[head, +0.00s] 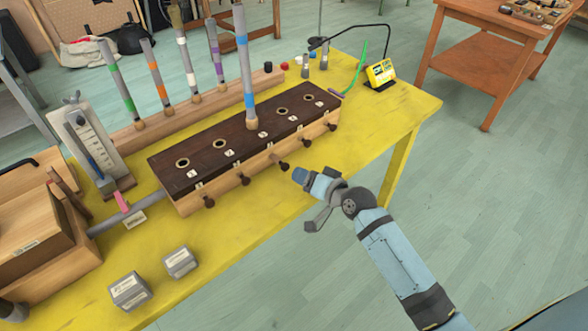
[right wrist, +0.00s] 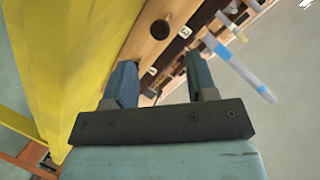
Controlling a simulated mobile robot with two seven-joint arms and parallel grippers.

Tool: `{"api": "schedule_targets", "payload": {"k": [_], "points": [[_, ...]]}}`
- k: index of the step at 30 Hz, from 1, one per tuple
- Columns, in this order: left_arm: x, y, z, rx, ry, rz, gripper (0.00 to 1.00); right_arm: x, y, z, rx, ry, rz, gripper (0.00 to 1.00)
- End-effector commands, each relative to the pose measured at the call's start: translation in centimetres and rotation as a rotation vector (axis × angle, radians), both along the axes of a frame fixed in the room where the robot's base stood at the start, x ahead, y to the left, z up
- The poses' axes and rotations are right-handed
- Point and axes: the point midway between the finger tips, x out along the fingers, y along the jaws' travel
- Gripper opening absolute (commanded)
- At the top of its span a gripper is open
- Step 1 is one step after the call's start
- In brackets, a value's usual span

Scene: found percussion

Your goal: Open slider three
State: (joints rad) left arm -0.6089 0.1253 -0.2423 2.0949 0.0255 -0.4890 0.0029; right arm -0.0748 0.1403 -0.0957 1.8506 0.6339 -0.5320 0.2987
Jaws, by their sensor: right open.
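The dark-topped wooden slider box (head: 222,160) stands on the yellow table, with numbered holes on top and round dark knobs along its front. The middle knob, slider three (head: 284,167), stands out from the front on its stem, further than its neighbours. My right gripper (head: 298,175) is just in front of this knob, pointing at it. In the right wrist view its fingers are open and empty (right wrist: 160,70), and a knob (right wrist: 160,29) lies beyond the gap, apart from both fingers. Labels 3 and 4 show behind. My left gripper is not in view.
A tall blue-banded pipe (head: 245,75) stands in the box's middle hole. More coloured pipes stand in a rack (head: 150,132) behind. Two grey blocks (head: 129,291) lie at the front left of the yellow table (head: 235,228).

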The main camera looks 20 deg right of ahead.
Motion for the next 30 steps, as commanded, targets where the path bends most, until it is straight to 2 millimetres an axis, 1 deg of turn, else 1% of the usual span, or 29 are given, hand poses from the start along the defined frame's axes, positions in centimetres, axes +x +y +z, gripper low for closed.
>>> {"api": "schedule_targets", "payload": {"k": [1, 3, 6, 10, 15, 30], "points": [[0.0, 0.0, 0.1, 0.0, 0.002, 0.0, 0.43, -1.2, -0.5, 0.4, -0.002, 0.001, 0.001, 0.52], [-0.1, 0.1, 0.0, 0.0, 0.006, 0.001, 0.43, -2.5, -1.0, 0.8, -0.001, 0.002, 0.001, 0.52], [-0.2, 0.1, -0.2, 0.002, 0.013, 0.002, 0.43, -4.2, -1.6, 1.3, -0.001, 0.002, 0.001, 0.52], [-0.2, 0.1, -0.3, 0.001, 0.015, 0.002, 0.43, -5.6, -2.3, 1.7, -0.001, 0.001, 0.0, 0.52], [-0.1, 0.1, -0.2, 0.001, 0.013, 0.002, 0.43, -6.3, -2.6, 1.9, 0.0, 0.0, 0.0, 0.52], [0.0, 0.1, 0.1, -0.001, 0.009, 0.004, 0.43, -6.4, -2.5, 1.8, -0.002, 0.001, 0.001, 0.52]]}}
